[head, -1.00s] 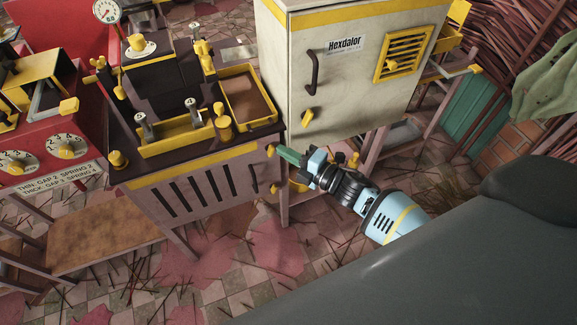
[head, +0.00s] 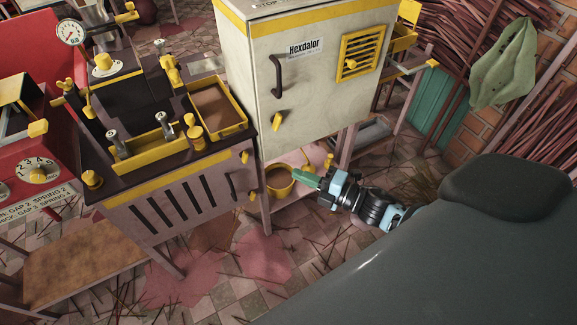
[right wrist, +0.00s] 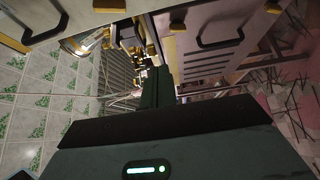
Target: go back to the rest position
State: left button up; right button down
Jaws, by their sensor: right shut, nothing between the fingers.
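My right gripper (head: 308,180) has green fingers, shut with nothing between them. In the right wrist view the shut fingers (right wrist: 157,88) point up the picture, toward a gap between machines. A yellow bowl (head: 279,190) shows just left of the fingertips in the head view. I cannot tell whether they touch. My left gripper is not in view.
A red machine with dials (head: 40,165) stands at the left, by a low wooden bench (head: 75,262). A yellow tray (head: 217,105) sits on the dark-topped machine. Bundled sticks (head: 545,120) and a green cloth (head: 505,70) are at the right. Tiled floor with scattered sticks lies in front.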

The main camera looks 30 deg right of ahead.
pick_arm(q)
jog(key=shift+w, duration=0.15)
pick_arm(e)
jog(key=shift+s+d, duration=0.15)
jog(key=shift+d, duration=0.05)
